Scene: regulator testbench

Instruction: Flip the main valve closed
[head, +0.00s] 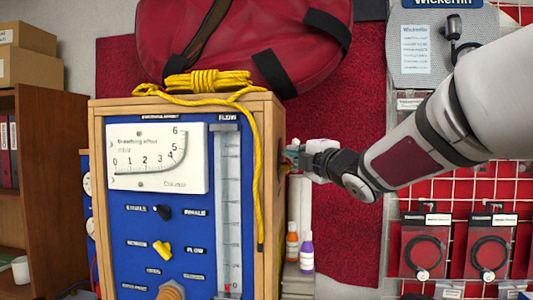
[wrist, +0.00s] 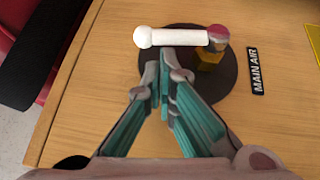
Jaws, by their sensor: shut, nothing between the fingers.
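The main valve shows in the wrist view as a white lever (wrist: 180,38) with a rounded end, joined at its right to a brass body (wrist: 209,58) on a black round plate (wrist: 231,75). The lever lies across the picture, left to right. A black "MAIN AIR" label (wrist: 257,72) is beside the plate. My gripper (wrist: 165,62) is shut and empty, its fingertips just below the lever in the picture; I cannot tell whether they touch it. In the head view my gripper (head: 290,158) is at the right side of the testbench (head: 267,200), where the valve is mostly hidden.
A yellow rope (head: 205,82) lies on the testbench top and hangs down its front. A red bag (head: 240,40) is behind it. Small bottles (head: 306,252) stand low at the right side, below my gripper. A rack with hanging packs (head: 423,245) is farther right.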

